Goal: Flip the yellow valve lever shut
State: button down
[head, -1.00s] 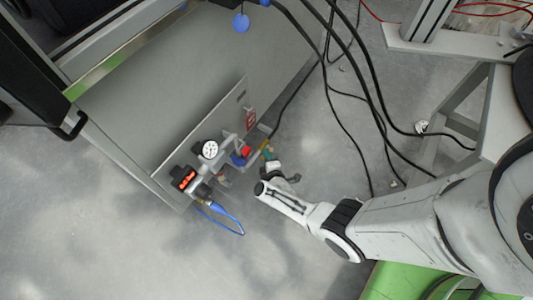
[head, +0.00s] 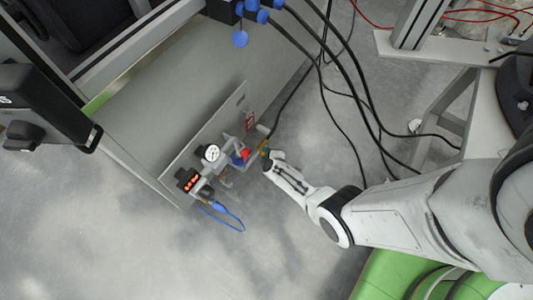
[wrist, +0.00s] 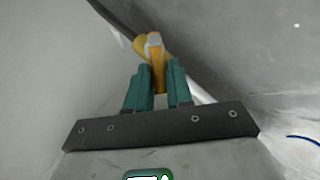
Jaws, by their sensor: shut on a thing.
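The yellow valve lever (wrist: 154,48) stands in the middle of the wrist view, its lower part between my gripper's two teal fingers. My gripper (wrist: 158,80) is shut on it, with the upper end of the lever showing above the fingertips. In the head view the lever (head: 264,147) is a small yellow piece at the right end of the valve assembly. My wrist lies just below and right of it there and hides most of the fingers.
The valve assembly carries a round gauge (head: 211,153), a red digital display (head: 191,184), a red-and-blue part (head: 240,156) and a blue hose (head: 229,215). It is mounted along a grey panel (head: 180,90). Black cables (head: 345,95) hang to the right. The lower floor is clear.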

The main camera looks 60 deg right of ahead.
jog(key=shift+d+r+m+y, duration=0.3)
jog(key=shift+d+m+y, duration=0.25)
jog(key=shift+y, duration=0.15)
jog(key=shift+d+r+b, duration=0.1)
jog(key=shift+d+b, duration=0.05)
jog(key=shift+b, duration=0.25)
jog(key=shift+d+r+m+g+y+b, duration=0.15)
jog(key=shift+m+y+b, duration=0.1)
jog(key=shift+y+b, duration=0.25)
jog(key=shift+d+f+m+g+y+b, duration=0.1)
jog(key=shift+m+g+y+b, duration=0.1)
jog(key=shift+y+b, duration=0.3)
jog(key=shift+w+d+r+m+y+b, duration=0.1)
jog(key=shift+d+m+y+b, duration=0.25)
jog(key=shift+y+b, duration=0.4)
jog(key=shift+s+d+r+m+y+b, duration=0.1)
jog(key=shift+d+m+y+b, duration=0.2)
jog(key=shift+y+b, duration=0.45)
jog(key=shift+w+d+r+m+y+b, duration=0.1)
jog(key=shift+d+m+y+b, duration=0.3)
jog(key=shift+b, duration=0.55)
jog(key=shift+a, duration=0.1)
jog(key=c, duration=1.1)
grip_release()
